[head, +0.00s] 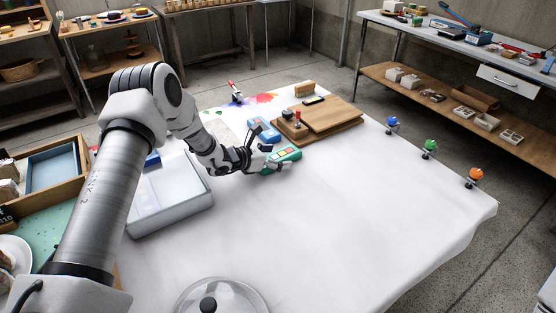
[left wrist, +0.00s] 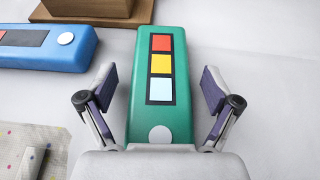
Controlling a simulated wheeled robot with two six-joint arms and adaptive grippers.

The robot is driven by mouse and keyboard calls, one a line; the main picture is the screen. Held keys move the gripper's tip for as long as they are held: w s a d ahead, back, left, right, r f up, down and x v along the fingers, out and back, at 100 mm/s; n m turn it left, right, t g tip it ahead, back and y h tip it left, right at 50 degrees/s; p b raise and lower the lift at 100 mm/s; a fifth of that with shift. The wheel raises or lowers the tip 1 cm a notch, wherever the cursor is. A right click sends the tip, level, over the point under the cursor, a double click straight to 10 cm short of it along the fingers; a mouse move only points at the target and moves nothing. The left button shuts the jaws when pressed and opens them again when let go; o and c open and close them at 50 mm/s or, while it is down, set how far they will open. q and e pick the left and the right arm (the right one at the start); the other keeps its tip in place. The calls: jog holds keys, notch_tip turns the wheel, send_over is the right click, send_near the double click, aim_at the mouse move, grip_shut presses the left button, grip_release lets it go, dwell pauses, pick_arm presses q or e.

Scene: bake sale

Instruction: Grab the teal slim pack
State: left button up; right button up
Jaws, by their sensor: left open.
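The teal slim pack (head: 287,157) lies on the white-covered table in the head view. It has red, yellow and pale squares and a white dot on its top. In the left wrist view the teal slim pack (left wrist: 161,115) runs away from me between the two fingers. My left gripper (head: 268,157) is at the pack's near end. In the left wrist view my left gripper (left wrist: 159,92) is open, with one finger on each side of the pack and a gap on both sides. My right gripper is not in view.
A blue pack (left wrist: 50,48) lies left of the teal one; it also shows in the head view (head: 262,130). A wooden board (head: 335,119) is behind. A pale tray (head: 172,212) stands under my left arm. A glass lid (head: 220,298) is at the front. The table's right side is mostly clear.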

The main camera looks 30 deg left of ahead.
pick_arm(q)
jog(key=shift+w+d+f, duration=0.1)
jog(key=shift+w+d, duration=0.05)
jog(key=shift+c, duration=0.7)
jog(key=c, duration=1.3)
jog(key=shift+r, duration=0.2)
